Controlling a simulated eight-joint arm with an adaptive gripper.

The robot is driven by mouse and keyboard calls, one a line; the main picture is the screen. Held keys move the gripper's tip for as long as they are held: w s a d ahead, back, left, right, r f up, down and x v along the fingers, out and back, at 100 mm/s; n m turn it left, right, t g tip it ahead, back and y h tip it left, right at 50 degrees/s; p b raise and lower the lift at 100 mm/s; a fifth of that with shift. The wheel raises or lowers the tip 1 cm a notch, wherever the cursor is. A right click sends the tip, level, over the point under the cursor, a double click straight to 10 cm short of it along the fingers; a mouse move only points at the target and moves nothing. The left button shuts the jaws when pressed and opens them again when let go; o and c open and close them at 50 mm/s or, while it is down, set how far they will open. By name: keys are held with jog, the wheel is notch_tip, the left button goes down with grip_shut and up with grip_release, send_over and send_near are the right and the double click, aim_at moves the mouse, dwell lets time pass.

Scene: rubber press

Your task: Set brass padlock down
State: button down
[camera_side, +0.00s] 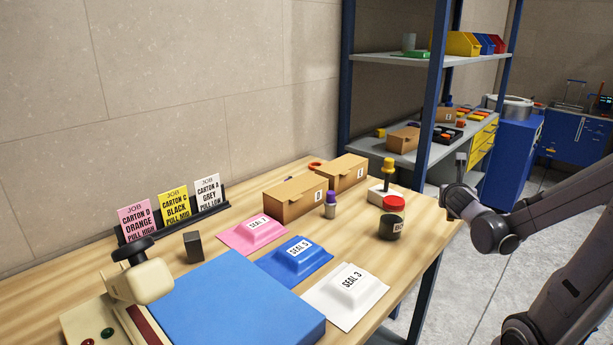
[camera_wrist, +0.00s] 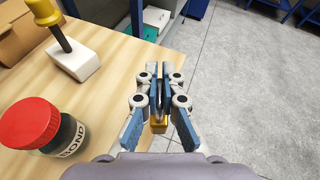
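In the wrist view, my gripper (camera_wrist: 158,82) has its two blue-grey fingers close together, just off the table's edge above the grey floor. A small brass padlock (camera_wrist: 158,127) shows between the fingers, with a dark part above it, apparently its shackle. The fingers look shut on it, and they hide much of it. In the side view, my gripper (camera_side: 473,165) is beyond the right end of the wooden table (camera_side: 425,213).
A jar with a red lid (camera_wrist: 32,122) and a yellow-handled stamp on a white block (camera_wrist: 75,62) stand near the table's edge. Cartons (camera_side: 297,199), sealed packs (camera_side: 345,293) and a blue pad (camera_side: 235,305) take up much of the table. Some bare wood lies near the right edge.

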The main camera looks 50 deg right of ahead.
jog(key=s+d+r, duration=0.3)
jog(key=d+r, duration=0.1)
jog(key=d, duration=0.2)
jog(key=shift+t, duration=0.4)
jog(key=shift+w+a+f, duration=0.25)
jog(key=shift+w+f, duration=1.65)
jog(key=shift+w+a+f, duration=0.3)
jog(key=shift+w+f, duration=1.6)
jog(key=shift+w, duration=0.05)
jog(key=shift+w+a+f, duration=0.25)
jog(key=shift+w+f, duration=1.65)
jog(key=c, duration=1.5)
grip_release()
jog(key=shift+f, duration=0.1)
jog(key=v, duration=1.2)
jog(key=shift+r, duration=0.25)
